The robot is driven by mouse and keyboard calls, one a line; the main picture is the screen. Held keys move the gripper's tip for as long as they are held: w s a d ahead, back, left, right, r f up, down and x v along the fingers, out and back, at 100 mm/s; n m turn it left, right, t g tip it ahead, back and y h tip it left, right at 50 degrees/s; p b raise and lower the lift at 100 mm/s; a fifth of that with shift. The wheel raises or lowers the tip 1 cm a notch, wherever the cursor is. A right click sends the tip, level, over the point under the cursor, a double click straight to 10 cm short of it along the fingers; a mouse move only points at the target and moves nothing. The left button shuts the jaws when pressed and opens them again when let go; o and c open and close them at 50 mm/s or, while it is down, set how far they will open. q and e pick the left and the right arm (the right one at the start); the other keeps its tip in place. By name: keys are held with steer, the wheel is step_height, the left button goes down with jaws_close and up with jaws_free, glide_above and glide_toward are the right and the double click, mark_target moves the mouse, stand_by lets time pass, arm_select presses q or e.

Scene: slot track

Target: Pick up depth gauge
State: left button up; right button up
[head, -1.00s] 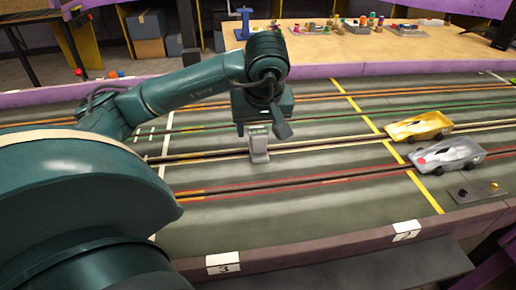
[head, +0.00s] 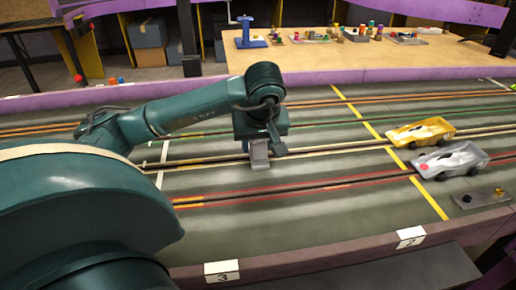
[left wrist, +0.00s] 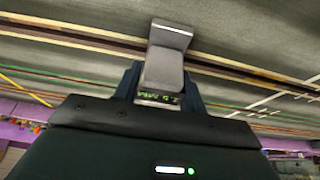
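The depth gauge (head: 259,155) is a small grey device on the slot track, near the pale slot line in the head view. In the left wrist view the gauge (left wrist: 165,68) shows a pale foot at its far end and a small green-lit display at its near end. My left gripper (head: 260,140) is over the gauge and hides its upper part in the head view. In the left wrist view the dark fingers of the left gripper (left wrist: 160,88) flank the gauge closely on both sides. Whether they press on it cannot be told. My right gripper is not in view.
A yellow car (head: 420,132) and a silver car (head: 449,160) stand on the track to the right. A small control plate (head: 481,197) lies at the front right. A wooden table (head: 310,60) with small parts is behind. The track around the gauge is clear.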

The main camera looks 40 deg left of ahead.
arm_select(q)
steer(key=c, duration=0.8)
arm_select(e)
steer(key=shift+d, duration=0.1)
arm_select(q)
steer(key=shift+r, duration=0.1)
